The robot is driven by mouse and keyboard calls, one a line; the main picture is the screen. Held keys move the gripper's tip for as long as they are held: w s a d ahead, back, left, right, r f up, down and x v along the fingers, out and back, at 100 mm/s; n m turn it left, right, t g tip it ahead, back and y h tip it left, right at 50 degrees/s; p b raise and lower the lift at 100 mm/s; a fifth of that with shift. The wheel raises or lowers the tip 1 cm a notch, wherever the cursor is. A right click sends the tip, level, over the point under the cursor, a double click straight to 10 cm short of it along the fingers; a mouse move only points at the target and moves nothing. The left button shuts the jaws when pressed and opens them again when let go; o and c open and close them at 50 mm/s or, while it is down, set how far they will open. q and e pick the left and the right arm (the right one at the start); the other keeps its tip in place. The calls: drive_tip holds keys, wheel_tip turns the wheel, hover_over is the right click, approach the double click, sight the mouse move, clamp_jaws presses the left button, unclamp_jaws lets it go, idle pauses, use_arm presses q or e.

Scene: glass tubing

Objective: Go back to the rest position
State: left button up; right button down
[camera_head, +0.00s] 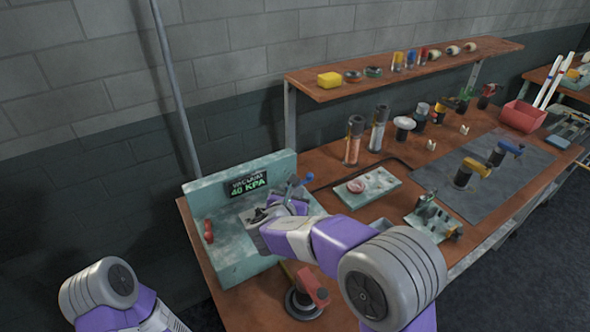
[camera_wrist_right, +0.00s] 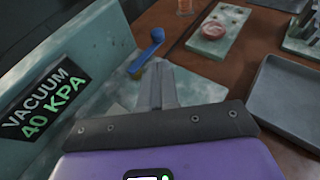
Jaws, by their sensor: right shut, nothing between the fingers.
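My right gripper (camera_wrist_right: 160,75) is shut and empty, with its fingertips together just in front of a blue lever (camera_wrist_right: 148,50) on the pale green vacuum station. In the head view the right gripper (camera_head: 258,216) is over the base of that station, and my purple and grey right arm reaches in from the lower right. The station (camera_head: 215,230) has a back wall with a display (camera_head: 247,185) reading "VACUUM 40 KPA". The blue lever (camera_head: 296,181) stands at its right side. I cannot tell whether the fingertips touch the lever. Only part of my left arm shows at lower left; its gripper is out of view.
A red-handled tool (camera_head: 312,287) stands on the bench below my right arm. A green tray with a pink dish (camera_head: 357,186), two tall cylinders (camera_head: 354,140) and a grey mat (camera_head: 485,170) lie to the right. A shelf (camera_head: 400,72) runs along the wall.

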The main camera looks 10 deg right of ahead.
sight(309, 179)
idle(0.3)
drive_tip(key=x, duration=0.9)
drive_tip(key=shift+w+d+r, duration=0.1)
drive_tip(key=shift+r, duration=0.2)
drive_tip(key=shift+s+b, duration=0.3)
drive_tip(key=shift+s, duration=0.1)
